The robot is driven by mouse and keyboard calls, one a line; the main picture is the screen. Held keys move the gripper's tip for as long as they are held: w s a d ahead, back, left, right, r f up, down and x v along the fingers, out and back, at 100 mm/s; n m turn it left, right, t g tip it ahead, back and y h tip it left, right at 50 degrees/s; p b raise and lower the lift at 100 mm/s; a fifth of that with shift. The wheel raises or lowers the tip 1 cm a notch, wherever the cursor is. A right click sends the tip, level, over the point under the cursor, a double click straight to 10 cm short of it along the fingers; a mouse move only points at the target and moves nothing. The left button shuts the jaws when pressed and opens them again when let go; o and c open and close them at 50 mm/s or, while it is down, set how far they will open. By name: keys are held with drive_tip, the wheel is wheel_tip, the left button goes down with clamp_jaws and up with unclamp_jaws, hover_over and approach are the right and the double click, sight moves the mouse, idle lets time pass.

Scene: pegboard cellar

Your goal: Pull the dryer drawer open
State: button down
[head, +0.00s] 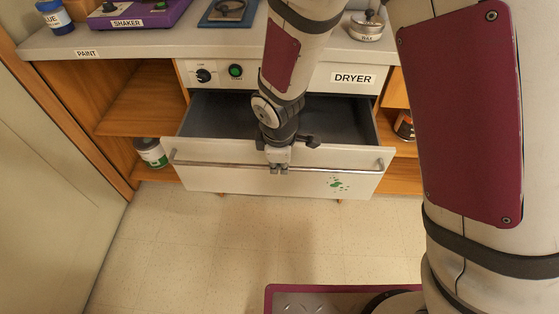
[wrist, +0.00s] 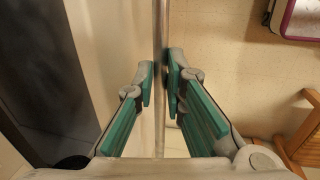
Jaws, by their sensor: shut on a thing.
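The dryer drawer (head: 225,178) has a white front and a dark grey inside, and it stands pulled out from under the counter below the DRYER label. A long metal bar handle (head: 220,165) runs across its front. My gripper (head: 279,169) is at the middle of this bar, reaching down over the drawer's front. In the wrist view the bar (wrist: 160,30) passes between the green-padded fingers of my gripper (wrist: 162,85), which are closed about it. The inside of the drawer shows empty where my arm does not hide it.
A DRYER panel (head: 270,75) with a dark knob and a green button is above the drawer. Paint cans stand on shelves at left (head: 151,153) and right (head: 404,126). The counter (head: 150,42) holds a purple shaker (head: 130,14). Tiled floor in front is clear up to my base.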

drive_tip(key=c, duration=1.7)
unclamp_jaws()
drive_tip(key=shift+o, duration=0.2)
wheel_tip(320, 180, up, 12)
drive_tip(key=s, duration=0.2)
drive_tip(key=shift+s+f, duration=0.15)
